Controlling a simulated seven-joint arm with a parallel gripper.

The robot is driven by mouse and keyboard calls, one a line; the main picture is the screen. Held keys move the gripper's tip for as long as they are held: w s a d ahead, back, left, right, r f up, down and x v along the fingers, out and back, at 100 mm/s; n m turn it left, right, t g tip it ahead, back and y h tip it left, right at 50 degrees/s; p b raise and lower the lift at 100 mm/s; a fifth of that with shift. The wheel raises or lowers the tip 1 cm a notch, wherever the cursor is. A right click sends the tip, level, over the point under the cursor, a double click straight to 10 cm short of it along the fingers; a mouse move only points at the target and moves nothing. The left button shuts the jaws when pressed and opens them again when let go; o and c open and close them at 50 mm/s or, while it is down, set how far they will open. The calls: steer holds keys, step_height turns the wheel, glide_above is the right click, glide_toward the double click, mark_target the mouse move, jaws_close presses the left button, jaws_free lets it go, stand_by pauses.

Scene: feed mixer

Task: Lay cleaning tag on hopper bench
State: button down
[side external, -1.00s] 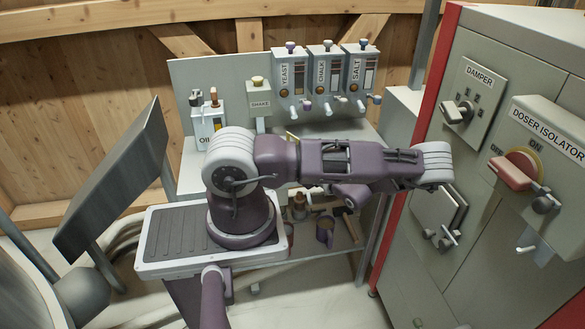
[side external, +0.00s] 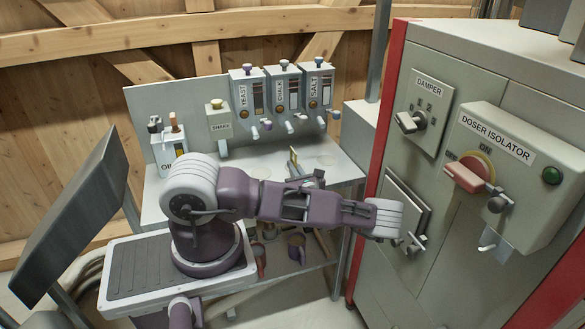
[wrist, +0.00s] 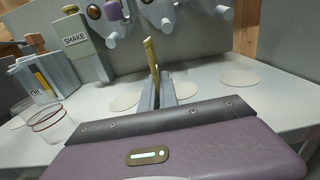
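The cleaning tag seems to be the thin yellow piece (wrist: 151,54), seen nearly edge-on and standing upright at my fingertips in the wrist view; it also shows in the side view (side external: 293,156). My gripper (wrist: 156,92) looks shut on its lower end, though the contact is partly hidden. In the side view my gripper (side external: 302,176) is over the hopper bench (side external: 345,172), beyond my forearm. The bench is a pale top, also in the wrist view (wrist: 205,82). I cannot tell how high the tag is above it.
Yeast, chalk and salt hoppers (side external: 283,90) with protruding knobs line the back panel. A shake box (side external: 218,125) and an oil box (side external: 168,145) stand left. Pale discs (wrist: 239,78) lie on the bench. Clear cups (wrist: 50,122) stand at left. A cabinet (side external: 450,200) borders the right.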

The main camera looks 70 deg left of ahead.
steer(key=c, duration=1.6)
jaws_free()
steer(key=shift+f, duration=0.1)
steer(key=shift+c, duration=0.2)
